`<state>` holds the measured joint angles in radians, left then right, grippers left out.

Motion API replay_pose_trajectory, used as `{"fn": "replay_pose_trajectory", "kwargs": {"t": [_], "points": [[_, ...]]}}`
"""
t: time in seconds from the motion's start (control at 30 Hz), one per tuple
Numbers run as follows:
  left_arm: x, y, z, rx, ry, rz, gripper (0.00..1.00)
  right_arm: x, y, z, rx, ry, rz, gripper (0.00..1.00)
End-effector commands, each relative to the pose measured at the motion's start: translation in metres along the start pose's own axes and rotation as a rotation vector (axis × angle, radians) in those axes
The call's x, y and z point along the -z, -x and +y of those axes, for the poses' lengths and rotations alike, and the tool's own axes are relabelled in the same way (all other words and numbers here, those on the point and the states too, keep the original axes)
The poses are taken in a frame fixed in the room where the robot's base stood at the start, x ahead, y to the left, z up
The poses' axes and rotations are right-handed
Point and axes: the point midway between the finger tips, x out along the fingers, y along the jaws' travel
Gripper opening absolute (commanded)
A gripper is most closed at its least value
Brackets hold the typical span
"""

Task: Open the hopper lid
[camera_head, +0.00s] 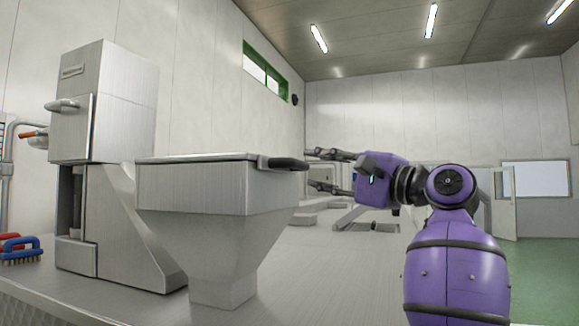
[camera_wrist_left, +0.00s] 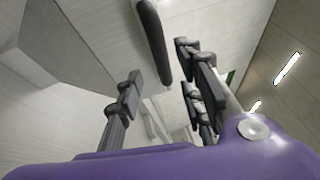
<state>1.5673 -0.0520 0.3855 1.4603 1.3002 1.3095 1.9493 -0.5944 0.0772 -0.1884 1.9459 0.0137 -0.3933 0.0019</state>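The steel hopper (camera_head: 215,187) stands on the bench with its flat lid (camera_head: 195,157) lying shut on top. A dark bar handle (camera_head: 288,163) sticks out from the lid's right front corner. It also shows in the left wrist view as a dark rounded bar (camera_wrist_left: 154,42). My left gripper (camera_head: 328,172) is open and empty just right of the handle, its fingers pointing left toward it. In the left wrist view the fingers (camera_wrist_left: 158,95) are spread apart, with the handle ahead of the gap and no clear contact. My right gripper is not in view.
A tall steel machine (camera_head: 103,110) stands left of the hopper. Blue and red brushes (camera_head: 20,249) lie at the bench's far left. A white door (camera_head: 505,203) stands open in the background.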

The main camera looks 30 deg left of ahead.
Motion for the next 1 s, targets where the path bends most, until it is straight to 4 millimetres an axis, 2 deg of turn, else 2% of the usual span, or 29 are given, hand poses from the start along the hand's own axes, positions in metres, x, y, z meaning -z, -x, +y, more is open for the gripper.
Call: {"fn": "replay_pose_trajectory", "kwargs": {"t": [0.13, 0.3, 0.43, 0.6, 0.83, 1.0], "points": [[-0.006, -0.022, -0.006, 0.001, 0.007, -0.006, 0.35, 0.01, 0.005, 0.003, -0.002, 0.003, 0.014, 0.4], [-0.007, -0.05, -0.008, 0.002, 0.009, -0.006, 0.35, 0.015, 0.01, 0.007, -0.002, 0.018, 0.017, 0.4], [-0.005, -0.066, -0.006, 0.002, 0.006, -0.004, 0.35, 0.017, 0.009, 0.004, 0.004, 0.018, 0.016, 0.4], [-0.003, -0.074, -0.003, 0.0, 0.003, -0.002, 0.35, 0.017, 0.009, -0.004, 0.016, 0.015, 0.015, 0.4], [-0.001, -0.074, -0.001, 0.0, 0.001, -0.001, 0.35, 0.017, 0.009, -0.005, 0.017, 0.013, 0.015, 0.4], [-0.001, -0.074, -0.001, 0.0, 0.001, -0.001, 0.13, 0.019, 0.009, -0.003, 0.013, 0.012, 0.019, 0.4]]}}
